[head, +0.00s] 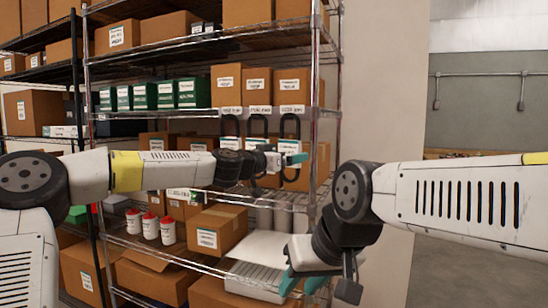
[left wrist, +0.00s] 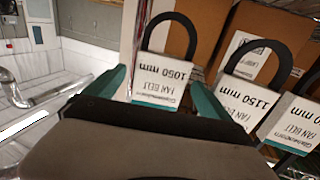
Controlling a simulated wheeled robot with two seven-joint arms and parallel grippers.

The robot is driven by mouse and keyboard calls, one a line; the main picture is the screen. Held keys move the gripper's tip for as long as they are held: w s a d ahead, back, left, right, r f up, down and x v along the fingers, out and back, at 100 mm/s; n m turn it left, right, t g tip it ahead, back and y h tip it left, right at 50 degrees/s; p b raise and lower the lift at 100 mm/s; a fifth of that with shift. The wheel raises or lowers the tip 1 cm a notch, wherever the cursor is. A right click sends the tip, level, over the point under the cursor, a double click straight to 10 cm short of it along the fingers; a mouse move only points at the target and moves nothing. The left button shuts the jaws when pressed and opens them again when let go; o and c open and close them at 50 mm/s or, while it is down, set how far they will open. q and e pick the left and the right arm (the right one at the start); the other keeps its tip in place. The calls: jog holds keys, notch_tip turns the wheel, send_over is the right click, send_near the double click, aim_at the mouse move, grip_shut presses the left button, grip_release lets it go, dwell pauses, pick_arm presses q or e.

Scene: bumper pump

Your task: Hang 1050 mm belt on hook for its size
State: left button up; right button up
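The 1050 mm belt (head: 299,130) is a black upright loop, rightmost in a row of similar belts below the rack's shelf edge. In the left wrist view its white and teal sleeve (left wrist: 162,75) appears upside down, with the lower loop beyond it. My left gripper (head: 291,160) is at sleeve height, with its teal fingers (left wrist: 160,90) against the sleeve's two sides. The belt's top is close under the shelf edge; its contact with the hook cannot be made out. My right gripper (head: 303,283) is low at the right, with its fingers apart and empty.
The 1150 mm belt (left wrist: 250,95) hangs close beside, with another belt (left wrist: 295,125) beyond it. A chrome rack post (head: 315,95) stands just right of the belts. Boxes fill the shelves; white bottles (head: 150,226) stand lower left. Floor at right is clear.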

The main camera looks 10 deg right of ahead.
pick_arm(q)
jog(key=v, duration=0.8)
jog(key=s+d+f+m+g+y, duration=0.1)
jog(key=s+d+f+g, duration=0.15)
jog(key=f, duration=0.35)
jog(key=s+d+f+m+g+y, duration=0.1)
jog(key=s+f, duration=0.2)
jog(key=f, duration=0.2)
jog(key=s+a+f+g+y, duration=0.1)
jog(key=s+a+f+y, duration=0.3)
jog(key=f, duration=0.2)
jog(key=s+a+n+y, duration=0.2)
jog(key=s+a+n, duration=0.3)
jog(key=s+a, duration=0.5)
jog(key=s+a+n+g+y, duration=0.1)
jog(key=s+a+n+y, duration=0.2)
jog(key=s+a+n, duration=0.3)
jog(key=s+a, duration=0.2)
jog(key=a, duration=0.4)
jog(key=s+a, duration=0.3)
jog(key=a, duration=0.3)
jog(key=shift+s+f, duration=0.3)
jog(key=shift+f, duration=0.05)
